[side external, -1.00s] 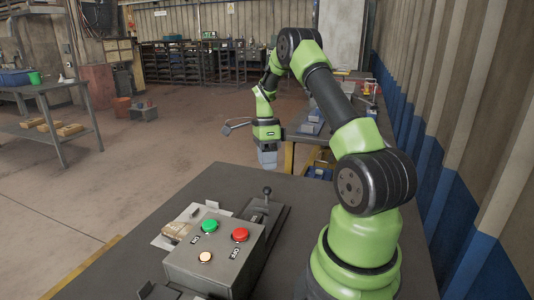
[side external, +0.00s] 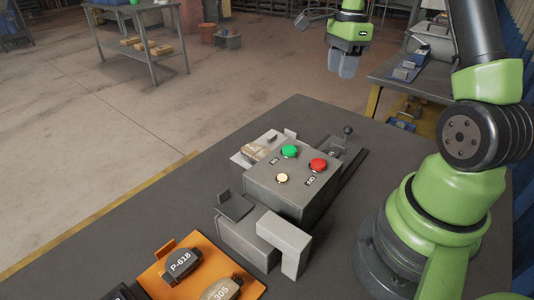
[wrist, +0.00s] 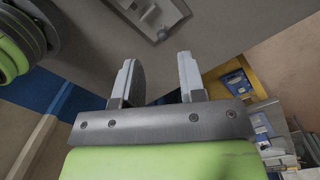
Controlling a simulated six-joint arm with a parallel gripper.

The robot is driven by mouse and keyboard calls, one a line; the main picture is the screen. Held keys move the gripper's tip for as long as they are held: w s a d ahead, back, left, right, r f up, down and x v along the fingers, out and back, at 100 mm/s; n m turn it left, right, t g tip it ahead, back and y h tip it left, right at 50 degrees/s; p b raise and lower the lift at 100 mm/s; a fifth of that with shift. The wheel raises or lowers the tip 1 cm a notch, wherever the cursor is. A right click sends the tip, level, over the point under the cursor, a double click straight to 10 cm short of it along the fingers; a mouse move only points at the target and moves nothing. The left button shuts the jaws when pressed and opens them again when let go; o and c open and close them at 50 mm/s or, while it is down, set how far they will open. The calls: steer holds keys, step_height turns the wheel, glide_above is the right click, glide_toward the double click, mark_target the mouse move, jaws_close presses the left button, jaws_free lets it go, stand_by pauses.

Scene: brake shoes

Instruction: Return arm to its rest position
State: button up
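My gripper (side external: 343,64) hangs past the far edge of the grey work table (side external: 330,112), clear of it, with its fingers pointing down. In the wrist view its two fingers (wrist: 157,68) stand apart. I see no part held between them; a dark face shows along the inside of the left finger. My green and black arm reaches out from its base at the right of the side view. Its upper links are cut off by the top of the picture.
A grey control box (side external: 285,180) with green, red and pale buttons stands mid-table. An orange tray (side external: 160,270) at the front holds brake shoes marked P-618 (side external: 182,263) and 305 (side external: 222,290). A second bench (side external: 425,80) stands behind, right of my gripper.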

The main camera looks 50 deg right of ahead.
steer(key=a+r+n+t, duration=0.2)
steer(key=a+r+n, duration=0.35)
steer(key=a, duration=0.25)
steer(key=s+a+r+n+t, duration=0.2)
steer(key=s+a+n, duration=0.4)
steer(key=a+n, duration=0.1)
steer(key=s+a+r+n+t+y, duration=0.1)
steer(key=s+a+r+n+t, duration=0.2)
steer(key=s+a+n, duration=0.3)
steer(key=a+n, duration=0.2)
steer(key=shift+a, duration=0.35)
